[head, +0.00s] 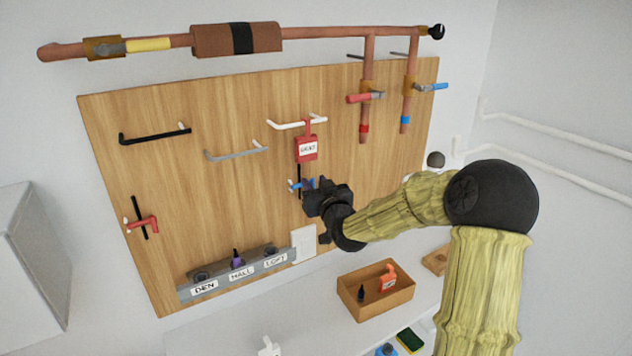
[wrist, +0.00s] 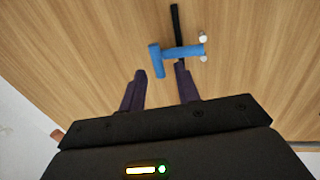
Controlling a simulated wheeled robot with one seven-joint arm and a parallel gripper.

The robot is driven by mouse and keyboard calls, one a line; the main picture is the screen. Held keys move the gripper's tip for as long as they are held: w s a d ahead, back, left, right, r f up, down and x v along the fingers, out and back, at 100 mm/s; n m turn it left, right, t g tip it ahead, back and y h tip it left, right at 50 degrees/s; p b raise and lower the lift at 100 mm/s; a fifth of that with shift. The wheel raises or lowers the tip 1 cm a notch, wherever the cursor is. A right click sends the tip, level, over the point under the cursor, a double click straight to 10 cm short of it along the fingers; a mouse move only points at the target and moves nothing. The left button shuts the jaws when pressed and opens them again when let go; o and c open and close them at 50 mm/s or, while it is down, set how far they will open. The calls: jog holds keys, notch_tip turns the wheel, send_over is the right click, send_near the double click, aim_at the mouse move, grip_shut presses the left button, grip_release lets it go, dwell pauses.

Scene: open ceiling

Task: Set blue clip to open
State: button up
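The blue clip (head: 297,185) is on the wooden board, with a black bar (head: 299,170) running behind it. In the wrist view the blue clip (wrist: 182,53) lies crosswise over the black bar (wrist: 175,17), its wider grip end to the left and two small white studs (wrist: 203,48) at its right end. My gripper (head: 312,186) is beside the clip and hides part of it in the head view.
A red tag (head: 306,149) hangs from a white bar just above the clip. A similar red clip (head: 143,224) is at the board's left. A labelled rail (head: 237,274) and a white plate (head: 303,243) are below. A wooden box (head: 360,311) stands on the counter.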

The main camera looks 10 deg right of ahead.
grip_shut()
